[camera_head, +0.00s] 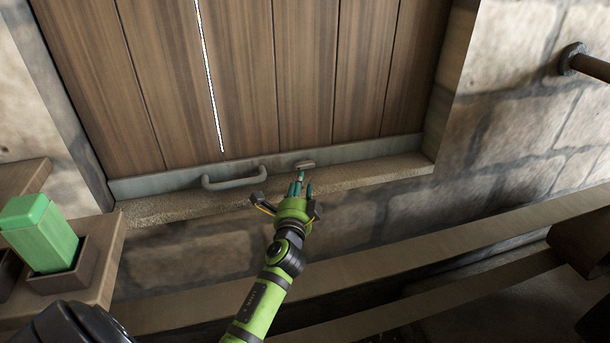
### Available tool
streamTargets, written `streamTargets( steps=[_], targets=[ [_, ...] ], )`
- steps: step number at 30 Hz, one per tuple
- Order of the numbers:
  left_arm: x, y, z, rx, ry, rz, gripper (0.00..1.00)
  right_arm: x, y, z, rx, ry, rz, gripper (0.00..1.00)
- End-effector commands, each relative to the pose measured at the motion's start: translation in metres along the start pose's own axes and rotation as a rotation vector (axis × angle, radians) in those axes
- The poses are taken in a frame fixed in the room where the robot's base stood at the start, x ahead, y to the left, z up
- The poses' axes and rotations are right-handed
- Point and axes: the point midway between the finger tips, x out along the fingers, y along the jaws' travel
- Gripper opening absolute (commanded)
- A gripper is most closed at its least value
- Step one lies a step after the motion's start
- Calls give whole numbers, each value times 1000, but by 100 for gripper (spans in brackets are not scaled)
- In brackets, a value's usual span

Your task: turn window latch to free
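The window latch (304,164) is a small grey piece on the metal strip along the bottom of the wooden shutter. My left gripper (300,187) is just below it, its teal tips pointing up toward the latch. The tips look very close to the latch, but I cannot tell whether they touch it. Dark finger parts stick out on both sides of the green wrist, and how far the fingers are apart is unclear. My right gripper is not in view.
A grey bar handle (234,180) sits left of the latch on the same strip. A stone sill (390,170) runs below. A wooden rail (450,238) crosses in front. A green block (40,232) stands in a holder at left. A dark pipe (588,65) juts from the wall at upper right.

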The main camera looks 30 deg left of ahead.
Motion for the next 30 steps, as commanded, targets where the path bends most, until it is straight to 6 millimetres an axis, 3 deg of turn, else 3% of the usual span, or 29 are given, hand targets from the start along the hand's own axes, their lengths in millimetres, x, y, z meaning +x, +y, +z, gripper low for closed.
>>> streamTargets(
  steps=[3,6,15,20,27,30],
  targets=[
    [9,2,0,0,-1,-1,37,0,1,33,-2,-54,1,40],
    [23,0,0,-1,-2,-1,37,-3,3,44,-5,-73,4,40],
    [62,1,1,-2,-2,0,37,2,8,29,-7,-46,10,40],
    [70,1,1,-2,-2,0,37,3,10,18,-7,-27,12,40],
    [70,1,1,-2,-2,1,37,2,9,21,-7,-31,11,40],
    [70,1,1,-2,-2,1,0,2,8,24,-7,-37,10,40]
  ],
)
